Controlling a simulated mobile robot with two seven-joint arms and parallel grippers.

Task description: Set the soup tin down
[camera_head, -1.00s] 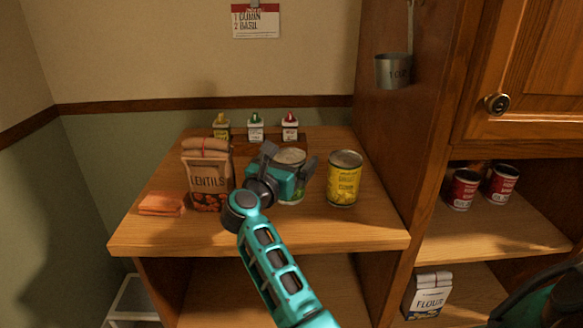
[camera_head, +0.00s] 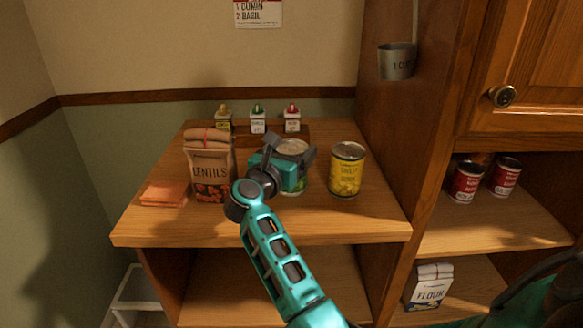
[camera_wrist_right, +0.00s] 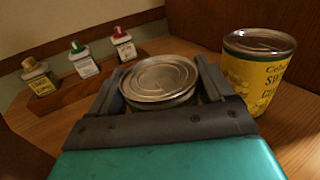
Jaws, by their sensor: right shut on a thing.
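The soup tin (camera_head: 292,147) stands upright on, or just above, the wooden counter; its base contact is hard to see. My right gripper (camera_head: 288,152) is shut on it, a dark finger on either side. My teal gripper body hides most of its label, with a little green showing low down. In the right wrist view the tin's pale metal lid (camera_wrist_right: 160,79) sits between the fingers (camera_wrist_right: 158,90). A yellow corn tin (camera_head: 346,172) stands to its right, apart from it. My left gripper is not in view.
A lentils bag (camera_head: 209,170) and orange cloth (camera_head: 165,194) are to the left. A spice rack (camera_head: 292,136) with three small jars stands behind. The cabinet side (camera_head: 385,140) bounds the right. Free counter (camera_head: 330,220) lies in front. Red tins (camera_head: 466,182) and flour (camera_head: 430,288) are on lower shelves.

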